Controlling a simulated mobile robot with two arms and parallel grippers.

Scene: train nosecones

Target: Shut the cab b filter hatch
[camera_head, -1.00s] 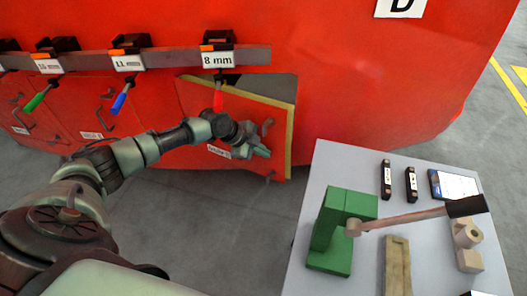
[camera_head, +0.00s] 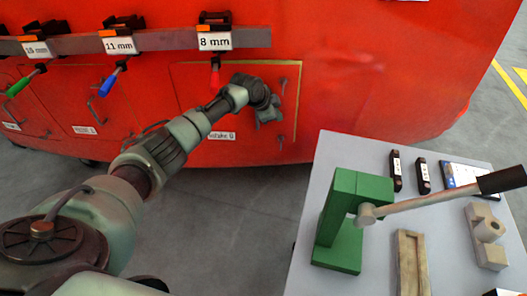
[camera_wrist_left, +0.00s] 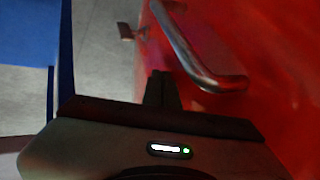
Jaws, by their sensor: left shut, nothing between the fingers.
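The filter hatch (camera_head: 205,88) is a red panel with a thin yellow edge on the red train side, in the middle of the head view. It now lies about flush in its opening, with no clear gap; whether it is latched cannot be told. My left gripper (camera_head: 268,122) is in front of its right part, fingers shut and empty. In the left wrist view, the shut fingers (camera_wrist_left: 160,88) point along the red panel beside a grey bar handle (camera_wrist_left: 200,55). I cannot tell whether they touch the panel. My right gripper is not in view.
A rail (camera_head: 160,39) with labelled tool holders and hanging coloured-handled tools runs above the hatch. A grey table (camera_head: 300,250) with a green lever press (camera_head: 340,225) and small blocks stands at the lower right. Bare floor lies between table and train.

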